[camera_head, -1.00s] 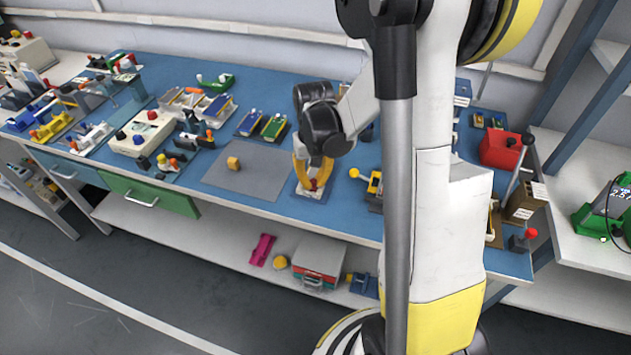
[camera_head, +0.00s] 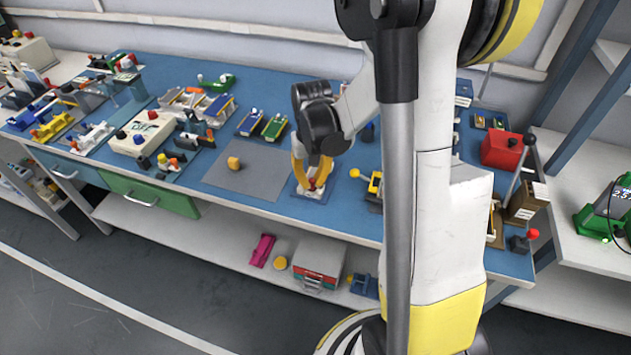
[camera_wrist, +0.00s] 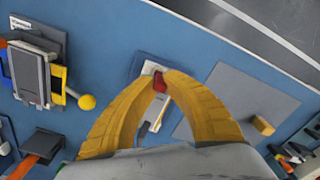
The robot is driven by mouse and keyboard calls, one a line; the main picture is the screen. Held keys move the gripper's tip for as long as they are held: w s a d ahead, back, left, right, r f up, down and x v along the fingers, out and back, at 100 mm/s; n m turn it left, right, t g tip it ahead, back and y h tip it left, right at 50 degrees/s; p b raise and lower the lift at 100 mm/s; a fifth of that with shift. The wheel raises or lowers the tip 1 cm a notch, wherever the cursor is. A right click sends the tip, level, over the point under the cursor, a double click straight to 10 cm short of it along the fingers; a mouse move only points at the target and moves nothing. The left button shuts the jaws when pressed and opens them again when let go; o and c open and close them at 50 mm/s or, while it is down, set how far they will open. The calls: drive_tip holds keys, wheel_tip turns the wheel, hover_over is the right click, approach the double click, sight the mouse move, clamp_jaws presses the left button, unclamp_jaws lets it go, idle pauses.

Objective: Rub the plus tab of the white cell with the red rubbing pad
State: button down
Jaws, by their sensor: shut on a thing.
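My gripper (camera_head: 312,178) has two yellow curved fingers that point down over the front middle of the blue bench. They also show in the wrist view (camera_wrist: 160,80). The fingers are shut on the red rubbing pad (camera_wrist: 159,83), a small red piece between the fingertips. In the head view only a bit of red shows there. Just below the pad lies the white cell (camera_wrist: 151,112) on a blue and white plate (camera_head: 318,198). The fingers hide part of the cell. I cannot tell whether the pad touches the plus tab.
Left of my gripper is a grey mat (camera_head: 222,183) with a small yellow block (camera_head: 233,163). Blue and green cells on holders (camera_head: 274,126) lie behind it. A yellow-knobbed device (camera_head: 374,184) stands close on the right. A red box (camera_head: 502,150) is further right.

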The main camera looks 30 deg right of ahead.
drive_tip(key=shift+s+d, duration=0.5)
drive_tip(key=shift+s, duration=0.1)
drive_tip(key=shift+w+a, duration=0.5)
drive_tip(key=shift+w, duration=0.1)
wheel_tip(320, 180, up, 7)
drive_tip(key=p, duration=0.5)
drive_tip(key=shift+r, duration=0.1)
drive_tip(key=shift+f, duration=0.2)
drive_tip(key=shift+s+d+f+b, duration=0.15)
drive_tip(key=shift+s+f+b, duration=0.05)
drive_tip(key=shift+f+b, duration=0.7)
drive_tip(key=shift+s+d+f+b, duration=0.25)
drive_tip(key=shift+f+b, duration=0.5)
drive_tip(key=shift+f, duration=0.2)
drive_tip(key=shift+s+d+f+b, duration=0.1)
drive_tip(key=shift+s+f+b, duration=0.1)
drive_tip(key=shift+f+b, duration=0.7)
drive_tip(key=shift+f+b, duration=0.4)
drive_tip(key=shift+f, duration=0.25)
